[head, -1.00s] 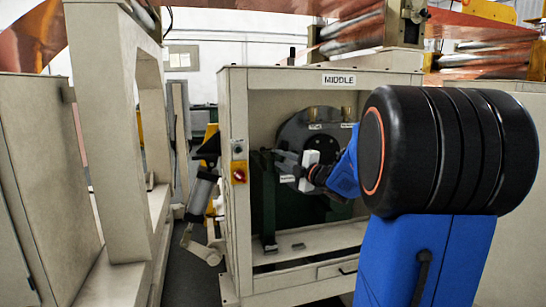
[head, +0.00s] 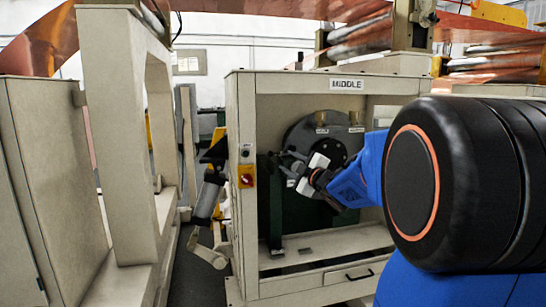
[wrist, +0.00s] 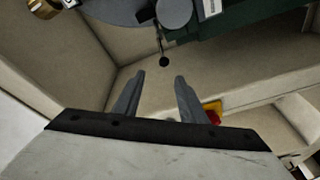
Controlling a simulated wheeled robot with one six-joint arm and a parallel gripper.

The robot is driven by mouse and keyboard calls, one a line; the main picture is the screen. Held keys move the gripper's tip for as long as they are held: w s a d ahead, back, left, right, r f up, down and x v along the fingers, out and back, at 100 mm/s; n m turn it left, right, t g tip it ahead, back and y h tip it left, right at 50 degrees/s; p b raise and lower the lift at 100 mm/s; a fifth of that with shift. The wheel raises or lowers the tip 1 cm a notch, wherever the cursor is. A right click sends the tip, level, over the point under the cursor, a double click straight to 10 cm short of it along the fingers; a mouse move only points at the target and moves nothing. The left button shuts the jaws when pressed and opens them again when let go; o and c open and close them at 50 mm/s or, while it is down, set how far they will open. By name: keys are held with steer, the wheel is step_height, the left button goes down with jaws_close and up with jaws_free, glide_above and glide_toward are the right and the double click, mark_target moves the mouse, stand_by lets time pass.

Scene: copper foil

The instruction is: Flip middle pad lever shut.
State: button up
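In the wrist view the two grey fingers of my gripper (wrist: 156,85) stand apart with nothing between them. A thin dark lever with a round black knob (wrist: 164,61) hangs from a grey disc (wrist: 110,10), just beyond the fingertips and roughly in line with the gap. I cannot see contact. In the head view my gripper (head: 287,160) is in front of the dark round plate (head: 300,133), inside the cabinet labelled MIDDLE (head: 347,85). The lever cannot be made out there, and my arm covers the right part of the cabinet.
The cabinet's left post (head: 244,200) carries a red-and-yellow switch (head: 246,176). Two brass fittings (head: 355,118) sit on top of the plate. A dark green bracket (head: 270,205) stands left of the gripper. The cabinet floor (head: 340,243) is largely clear.

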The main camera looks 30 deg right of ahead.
mark_target(278, 153)
steer(key=w+m+h, duration=0.2)
steer(key=w+m, duration=0.4)
steer(key=w, duration=1.1)
steer(key=shift+w+d+m+g, duration=0.2)
steer(key=shift+d+m+g, duration=0.1)
steer(key=shift+g, duration=0.1)
jaws_close()
